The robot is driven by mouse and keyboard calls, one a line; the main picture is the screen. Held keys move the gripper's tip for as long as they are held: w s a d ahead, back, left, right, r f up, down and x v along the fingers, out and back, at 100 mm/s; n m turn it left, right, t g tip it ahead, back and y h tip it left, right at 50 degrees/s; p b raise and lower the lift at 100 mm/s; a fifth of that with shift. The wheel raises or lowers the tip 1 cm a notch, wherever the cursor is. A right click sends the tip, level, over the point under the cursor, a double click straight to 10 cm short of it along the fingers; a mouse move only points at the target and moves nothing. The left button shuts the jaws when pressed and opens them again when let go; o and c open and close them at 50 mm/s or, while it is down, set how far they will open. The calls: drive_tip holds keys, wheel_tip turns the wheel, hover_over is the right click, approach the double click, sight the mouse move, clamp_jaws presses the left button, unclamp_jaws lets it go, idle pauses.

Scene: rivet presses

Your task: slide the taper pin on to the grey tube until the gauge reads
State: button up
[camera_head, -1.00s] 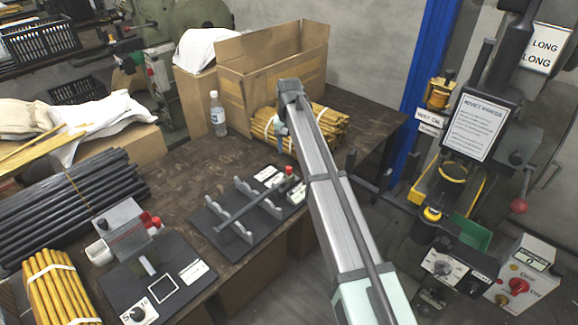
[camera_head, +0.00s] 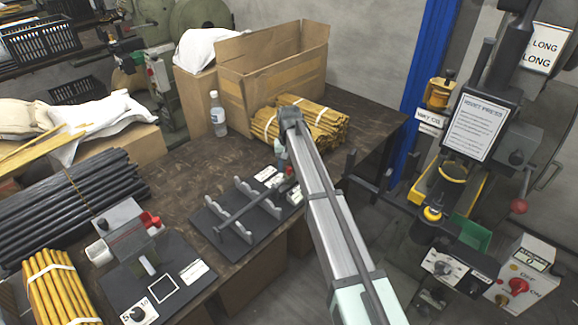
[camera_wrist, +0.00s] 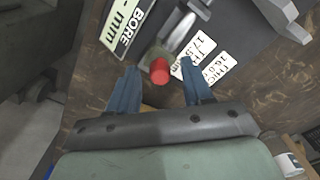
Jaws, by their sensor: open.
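The grey tube (camera_head: 240,211) lies across upright supports on a dark fixture plate (camera_head: 215,238) on the bench. A small red-ended piece (camera_head: 289,171), which looks like the taper pin, is at the tube's right end. In the wrist view its red end (camera_wrist: 159,71) points at me, with a grey part behind it. Whether the pin sits on the tube or just in front of it I cannot tell. My gripper (camera_wrist: 158,88) is open and empty, its blue fingers either side of the red end and a little short of it. In the head view my gripper (camera_head: 281,157) is partly hidden by my arm.
White labels, one reading BORE mm (camera_wrist: 126,27), lie by the fixture. A second fixture with a dial (camera_head: 138,313) and red caps stands at the left. A bottle (camera_head: 218,114), cardboard box (camera_head: 262,75) and yellow rod bundles (camera_head: 318,122) are behind. Bare bench lies behind the fixture.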

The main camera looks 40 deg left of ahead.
drive_tip(key=c, duration=0.8)
drive_tip(key=shift+s, duration=1)
drive_tip(key=o, duration=0.8)
drive_tip(key=shift+r, duration=0.15)
wheel_tip(320, 180, up, 14)
drive_tip(key=shift+f, duration=0.2)
